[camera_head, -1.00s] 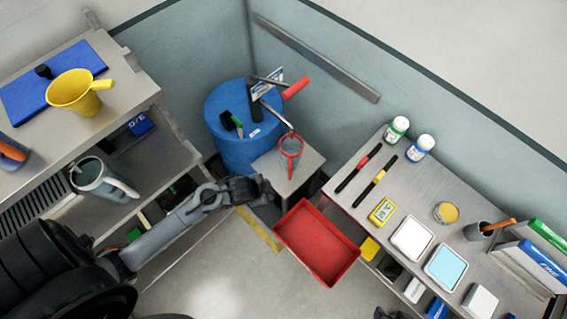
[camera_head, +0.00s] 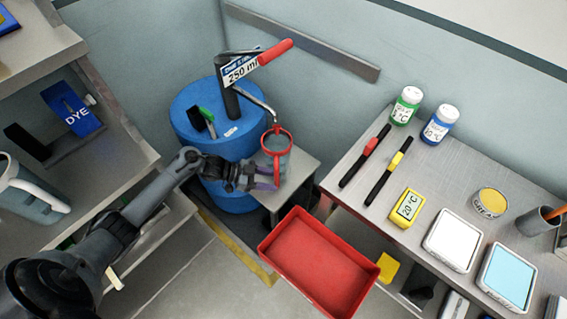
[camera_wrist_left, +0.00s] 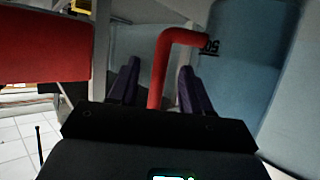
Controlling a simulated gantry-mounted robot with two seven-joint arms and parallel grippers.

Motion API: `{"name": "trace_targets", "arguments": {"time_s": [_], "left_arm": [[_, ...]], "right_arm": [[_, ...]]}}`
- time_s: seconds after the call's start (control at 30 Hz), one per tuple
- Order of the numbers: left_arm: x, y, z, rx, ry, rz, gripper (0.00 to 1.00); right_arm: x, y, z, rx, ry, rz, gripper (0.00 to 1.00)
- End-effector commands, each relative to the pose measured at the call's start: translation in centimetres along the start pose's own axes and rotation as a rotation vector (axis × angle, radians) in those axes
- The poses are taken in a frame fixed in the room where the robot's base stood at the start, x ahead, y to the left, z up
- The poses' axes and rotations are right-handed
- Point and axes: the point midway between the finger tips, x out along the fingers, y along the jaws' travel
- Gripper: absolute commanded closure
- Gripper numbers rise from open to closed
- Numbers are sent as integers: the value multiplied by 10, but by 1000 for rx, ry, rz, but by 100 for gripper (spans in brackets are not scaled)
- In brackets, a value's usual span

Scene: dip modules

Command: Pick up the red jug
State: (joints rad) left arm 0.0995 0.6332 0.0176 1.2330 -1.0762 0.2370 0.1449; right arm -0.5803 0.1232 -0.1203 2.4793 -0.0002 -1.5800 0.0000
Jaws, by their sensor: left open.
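The red jug (camera_head: 277,155) has a red rim and handle and a see-through grey-blue body. It stands upright on a small grey stand under the pump spout. My left gripper (camera_head: 268,178) is close against its lower left side in the head view. In the left wrist view the jug's red handle (camera_wrist_left: 164,75) passes between the two dark purple fingers of my open left gripper (camera_wrist_left: 158,72), with gaps on both sides. The jug's body (camera_wrist_left: 250,70) is just right of the fingers. My right gripper is not in view.
A blue drum (camera_head: 215,135) with a red-handled pump (camera_head: 272,52) stands behind. A red tray (camera_head: 320,262) is in front of the stand. A bench (camera_head: 365,205) with bottles and meters is at right, shelves (camera_head: 100,165) at left.

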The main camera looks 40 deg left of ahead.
Motion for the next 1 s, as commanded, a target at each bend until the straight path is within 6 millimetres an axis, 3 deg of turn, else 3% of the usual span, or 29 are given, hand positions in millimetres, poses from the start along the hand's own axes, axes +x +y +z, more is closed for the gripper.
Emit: {"name": "trace_targets", "arguments": {"time_s": [0.5,0.77,0.8,1.0], "left_arm": [[46,0,-1,-2,10,3,52],[48,0,-1,-2,9,2,52],[48,0,-1,-2,9,2,53],[48,0,-1,-2,8,2,84]], "right_arm": [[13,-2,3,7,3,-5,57],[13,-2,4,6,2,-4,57],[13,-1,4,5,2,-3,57],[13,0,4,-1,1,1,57]]}}
